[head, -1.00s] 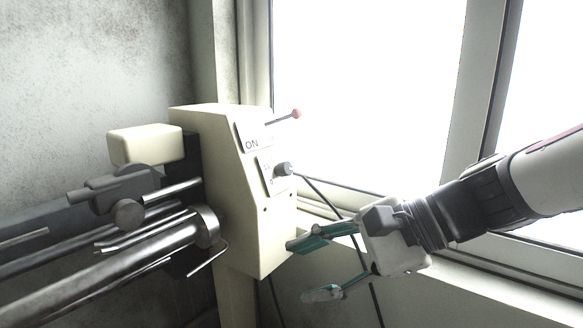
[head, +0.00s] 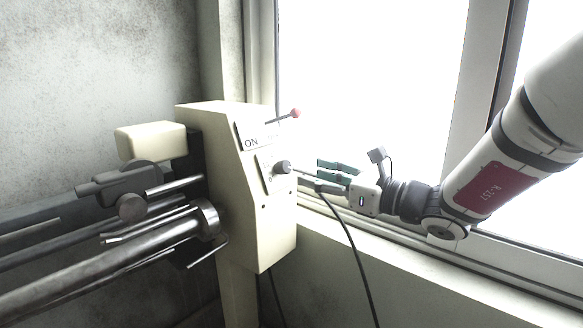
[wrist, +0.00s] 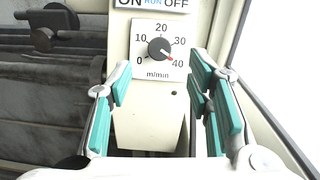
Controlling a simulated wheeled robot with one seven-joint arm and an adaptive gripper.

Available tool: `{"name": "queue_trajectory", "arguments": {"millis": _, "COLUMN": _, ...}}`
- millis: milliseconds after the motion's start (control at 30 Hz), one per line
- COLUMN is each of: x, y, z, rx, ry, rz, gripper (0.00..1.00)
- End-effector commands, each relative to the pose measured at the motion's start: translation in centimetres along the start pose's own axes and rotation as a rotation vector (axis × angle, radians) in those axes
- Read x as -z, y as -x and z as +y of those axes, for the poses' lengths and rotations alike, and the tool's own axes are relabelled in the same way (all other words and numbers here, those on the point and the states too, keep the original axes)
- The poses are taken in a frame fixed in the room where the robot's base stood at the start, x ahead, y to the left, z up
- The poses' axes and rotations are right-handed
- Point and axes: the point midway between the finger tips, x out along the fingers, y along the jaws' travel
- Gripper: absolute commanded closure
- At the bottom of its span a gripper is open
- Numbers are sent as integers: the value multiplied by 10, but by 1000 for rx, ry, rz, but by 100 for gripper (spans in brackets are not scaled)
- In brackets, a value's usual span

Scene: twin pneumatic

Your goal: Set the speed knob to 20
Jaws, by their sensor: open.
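The speed knob (head: 282,168) is a dark round knob on the front of the cream machine box (head: 265,225). In the wrist view the knob (wrist: 160,49) sits on a white dial plate (wrist: 158,73) marked 0, 10, 20, 30, 40 and m/min. Its red-tipped pointer lies at lower right, close to 40. My gripper (head: 318,175) is open and empty, to the right of the knob in the head view. In the wrist view its green-padded fingers (wrist: 160,85) stand apart to the left and right, below the knob and not touching it.
Above the dial is an ON/RUN/OFF plate (wrist: 154,4) with a red-tipped lever (head: 295,113). Metal bars (head: 130,245) and a cream block (head: 150,139) lie left of the box. A window ledge (head: 400,250) and a black cable (head: 350,245) are at right.

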Motion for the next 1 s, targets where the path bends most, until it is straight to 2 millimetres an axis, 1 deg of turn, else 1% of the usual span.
{"name": "queue_trajectory", "arguments": {"millis": 33, "x": -1, "y": -11, "z": 1, "rx": -3, "ry": 0, "rz": 0, "gripper": 54}}
{"name": "queue_trajectory", "arguments": {"millis": 200, "x": 0, "y": -42, "z": 2, "rx": -4, "ry": 0, "rz": 0, "gripper": 54}}
{"name": "queue_trajectory", "arguments": {"millis": 300, "x": 0, "y": -55, "z": 1, "rx": -2, "ry": 1, "rz": 0, "gripper": 54}}
{"name": "queue_trajectory", "arguments": {"millis": 400, "x": 0, "y": -65, "z": 0, "rx": -1, "ry": 2, "rz": 1, "gripper": 54}}
{"name": "queue_trajectory", "arguments": {"millis": 567, "x": 0, "y": -72, "z": 0, "rx": 0, "ry": 1, "rz": 0, "gripper": 54}}
{"name": "queue_trajectory", "arguments": {"millis": 800, "x": 0, "y": -73, "z": 0, "rx": 0, "ry": 1, "rz": 0, "gripper": 54}}
{"name": "queue_trajectory", "arguments": {"millis": 833, "x": 0, "y": -73, "z": 0, "rx": 0, "ry": 1, "rz": 1, "gripper": 56}}
{"name": "queue_trajectory", "arguments": {"millis": 867, "x": 0, "y": -73, "z": 0, "rx": 0, "ry": 1, "rz": 0, "gripper": 63}}
{"name": "queue_trajectory", "arguments": {"millis": 900, "x": 0, "y": -73, "z": 0, "rx": 0, "ry": 1, "rz": 0, "gripper": 72}}
{"name": "queue_trajectory", "arguments": {"millis": 967, "x": 0, "y": -72, "z": 0, "rx": 0, "ry": 1, "rz": 0, "gripper": 86}}
{"name": "queue_trajectory", "arguments": {"millis": 1000, "x": 0, "y": -72, "z": 0, "rx": 0, "ry": 1, "rz": 0, "gripper": 95}}
